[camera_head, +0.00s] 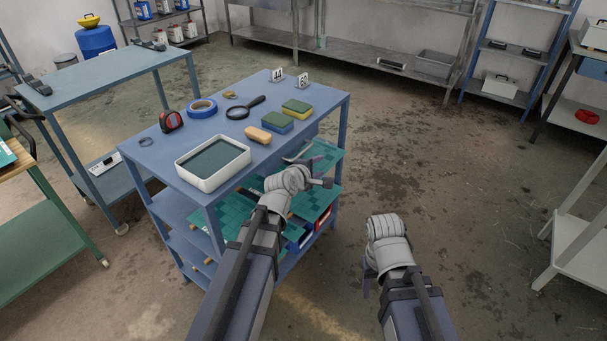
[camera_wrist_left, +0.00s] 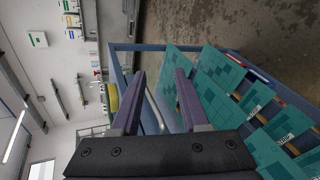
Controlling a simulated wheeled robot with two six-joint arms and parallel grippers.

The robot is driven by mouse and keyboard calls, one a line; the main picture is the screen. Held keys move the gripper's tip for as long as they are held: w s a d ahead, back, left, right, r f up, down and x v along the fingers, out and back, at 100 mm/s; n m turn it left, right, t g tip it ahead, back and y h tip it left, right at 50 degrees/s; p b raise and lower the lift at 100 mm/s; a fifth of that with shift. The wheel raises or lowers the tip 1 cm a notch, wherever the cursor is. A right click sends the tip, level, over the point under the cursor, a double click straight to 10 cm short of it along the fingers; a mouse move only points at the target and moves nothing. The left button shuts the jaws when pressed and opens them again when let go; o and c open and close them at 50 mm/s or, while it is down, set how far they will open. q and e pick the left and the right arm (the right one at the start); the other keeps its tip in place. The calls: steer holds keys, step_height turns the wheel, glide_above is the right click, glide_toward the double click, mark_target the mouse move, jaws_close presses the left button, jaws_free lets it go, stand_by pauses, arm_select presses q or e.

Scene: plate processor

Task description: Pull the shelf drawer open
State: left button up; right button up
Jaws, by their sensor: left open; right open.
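The shelf is a blue cart (camera_head: 225,125) with a drawer under its top, on the side facing me. The drawer's silver bar handle (camera_head: 298,153) shows just below the top's edge, partly hidden by my left gripper. My left gripper (camera_head: 318,170) is open at that side of the cart, close to the handle. In the left wrist view the two purple fingers (camera_wrist_left: 161,76) stand apart, with the handle (camera_wrist_left: 156,112) seen in the gap between them; whether they touch it cannot be told. My right gripper (camera_head: 368,280) is over the floor, right of the cart, and is open.
Teal boards (camera_head: 325,155) stick out from the shelves below the drawer, near my left gripper; they also show in the left wrist view (camera_wrist_left: 215,85). A white tray (camera_head: 213,182), sponges (camera_head: 297,107) and a magnifier (camera_head: 240,112) lie on top. Floor to the right is clear.

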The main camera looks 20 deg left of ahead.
mark_target(302, 154)
arm_select(q)
steer(key=w+a+f+n+t+y+b, duration=0.1)
steer(key=w+a+n+t+y+b, duration=0.2)
steer(key=a+n, duration=0.35)
steer(key=shift+m+h, duration=0.25)
steer(key=shift+h, duration=0.15)
steer(key=shift+w+a+f+b, duration=0.1)
steer(key=shift+w+f+b, duration=0.3)
steer(key=shift+w, duration=0.8)
steer(key=shift+w+a+f+b, duration=0.1)
steer(key=shift+w+f+b, duration=0.3)
steer(key=shift+w, duration=0.75)
steer(key=shift+w+a+f+b, duration=0.1)
steer(key=shift+w+f+b, duration=0.25)
steer(key=shift+w, duration=0.85)
steer(key=shift+r, duration=0.1)
arm_select(e)
step_height(302, 154, down, 8)
steer(key=shift+r, duration=0.25)
arm_select(q)
steer(key=shift+s, duration=0.1)
jaws_close()
